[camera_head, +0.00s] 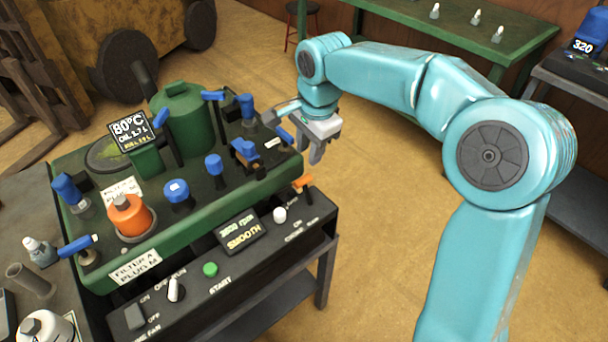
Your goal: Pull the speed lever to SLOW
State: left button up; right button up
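I cannot read any SLOW marking, so I cannot tell for certain which control is the speed lever. A blue-tipped lever (285,134) stands at the right end of the green machine (150,259), close to a small white label (272,143). An orange lever (303,183) sticks out at the machine's front right corner. My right gripper (317,152) points down just right of the blue-tipped lever and above the orange one. Its fingers overlap in this view, so their opening is unclear, and I see nothing held in them. My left gripper is not in view.
A black control panel (190,293) with a green START button (210,269) and a display (240,232) reading SMOOTH runs along the front. Several blue knobs and an orange cap (130,214) rise from the deck. A green table (450,27) stands behind.

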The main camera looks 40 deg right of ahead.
aim_at(305, 177)
jog(key=f, duration=0.3)
jog(key=f+b, duration=0.1)
jog(key=f, duration=0.2)
jog(key=w+f, duration=0.1)
jog(key=f, duration=0.2)
jog(key=shift+w, duration=0.1)
jog(key=shift+c, duration=0.3)
